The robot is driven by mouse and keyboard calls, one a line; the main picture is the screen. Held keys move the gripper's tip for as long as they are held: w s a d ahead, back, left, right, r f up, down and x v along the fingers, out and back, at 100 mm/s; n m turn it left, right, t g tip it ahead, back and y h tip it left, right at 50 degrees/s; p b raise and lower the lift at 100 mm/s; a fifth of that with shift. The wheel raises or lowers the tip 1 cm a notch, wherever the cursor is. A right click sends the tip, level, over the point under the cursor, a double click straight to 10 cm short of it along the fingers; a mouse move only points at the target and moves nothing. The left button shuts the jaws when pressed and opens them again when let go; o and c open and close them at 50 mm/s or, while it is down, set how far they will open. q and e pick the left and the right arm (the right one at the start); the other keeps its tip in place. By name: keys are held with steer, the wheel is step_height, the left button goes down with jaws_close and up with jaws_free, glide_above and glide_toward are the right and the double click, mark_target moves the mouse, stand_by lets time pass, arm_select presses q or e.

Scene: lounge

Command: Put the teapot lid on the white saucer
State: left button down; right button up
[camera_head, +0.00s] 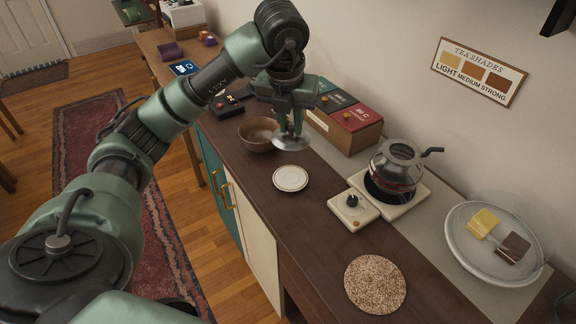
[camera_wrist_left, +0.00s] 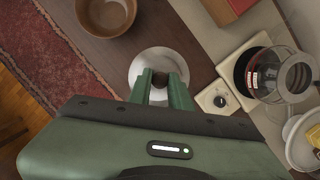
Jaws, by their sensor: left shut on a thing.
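My left gripper (camera_head: 291,128) is shut on the teapot lid (camera_head: 291,143), a shiny pale disc held by its knob. The lid hangs in the air, roughly level, just behind the white saucer (camera_head: 290,179) in the head view. The saucer has a thin rim line and lies bare on the dark counter. In the left wrist view, my fingers (camera_wrist_left: 160,83) close on a dark knob over a pale disc; how lid and saucer overlap there is unclear. The glass teapot (camera_head: 397,168) stands open on its warmer. My right gripper is out of view.
A brown bowl (camera_head: 258,134) stands behind the saucer, close to the lid. A wooden tea box (camera_head: 344,122) is to the right, and the cream warmer (camera_head: 353,211) lies right of the saucer. A speckled round mat (camera_head: 375,285) and a tray (camera_head: 463,252) are nearer.

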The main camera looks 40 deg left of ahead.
mark_target(289, 142)
arm_select(q)
step_height(289, 142, down, 7)
steer(key=shift+f+p, duration=0.1)
steer(key=shift+p, duration=0.4)
step_height(289, 142, down, 4)
steer(key=shift+f, duration=0.25)
steer(key=shift+f, duration=0.15)
steer(key=c, duration=1.3)
jaws_free()
